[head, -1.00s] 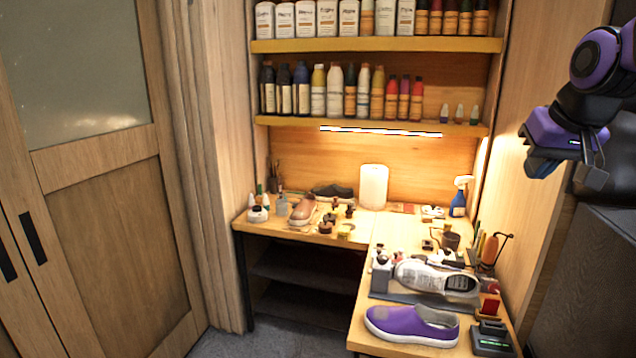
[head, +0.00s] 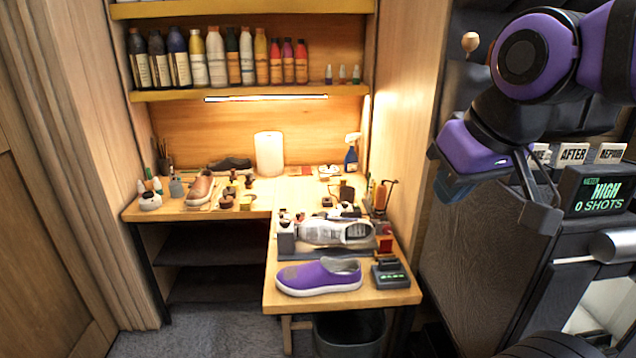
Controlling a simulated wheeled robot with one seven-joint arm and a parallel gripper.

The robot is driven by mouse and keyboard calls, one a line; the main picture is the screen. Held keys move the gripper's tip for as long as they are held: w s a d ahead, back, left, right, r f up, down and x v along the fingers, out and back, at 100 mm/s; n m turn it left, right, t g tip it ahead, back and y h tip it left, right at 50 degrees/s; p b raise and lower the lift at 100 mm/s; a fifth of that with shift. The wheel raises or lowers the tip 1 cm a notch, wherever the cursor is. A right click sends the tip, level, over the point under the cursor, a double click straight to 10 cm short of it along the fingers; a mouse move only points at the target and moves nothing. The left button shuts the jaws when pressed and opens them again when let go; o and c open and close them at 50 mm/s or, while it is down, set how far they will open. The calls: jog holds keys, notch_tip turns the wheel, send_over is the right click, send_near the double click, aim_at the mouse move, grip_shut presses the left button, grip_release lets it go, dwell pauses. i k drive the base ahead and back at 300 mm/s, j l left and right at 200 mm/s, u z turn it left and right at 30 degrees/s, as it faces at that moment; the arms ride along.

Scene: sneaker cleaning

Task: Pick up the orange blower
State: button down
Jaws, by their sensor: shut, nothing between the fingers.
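An orange upright object (head: 381,195), likely the orange blower, stands near the right edge of the workbench (head: 345,300), behind the white sneaker. It is small in the head view and its lower part is partly hidden by other tools. My gripper (head: 455,188) hangs from the purple and black arm at the right of the view, in front of the dark cabinet. It is shut and empty, well apart from the orange object, and seen to its right in the picture.
A purple shoe (head: 318,277) lies at the bench's front, next to a black device (head: 390,275). A white sneaker (head: 335,233) lies behind them. A blue spray bottle (head: 351,155) stands farther back. The wooden side wall (head: 410,130) rises right of the bench. Dark floor (head: 220,335) is clear at left.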

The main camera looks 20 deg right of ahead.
aim_at(380, 192)
jog(key=i+j+z, duration=0.1)
jog(key=z, duration=0.3)
jog(key=i+j+z, duration=0.1)
jog(key=z, duration=0.3)
jog(key=j+z, duration=0.2)
jog(key=z, duration=0.2)
jog(key=j+z, duration=0.2)
jog(key=z, duration=0.2)
jog(key=j, duration=0.65)
jog(key=i+j, duration=0.15)
jog(key=j, duration=0.55)
jog(key=j+u, duration=0.2)
jog(key=j, duration=0.2)
jog(key=i+j+u, duration=0.2)
jog(key=j, duration=0.2)
jog(key=k, duration=0.1)
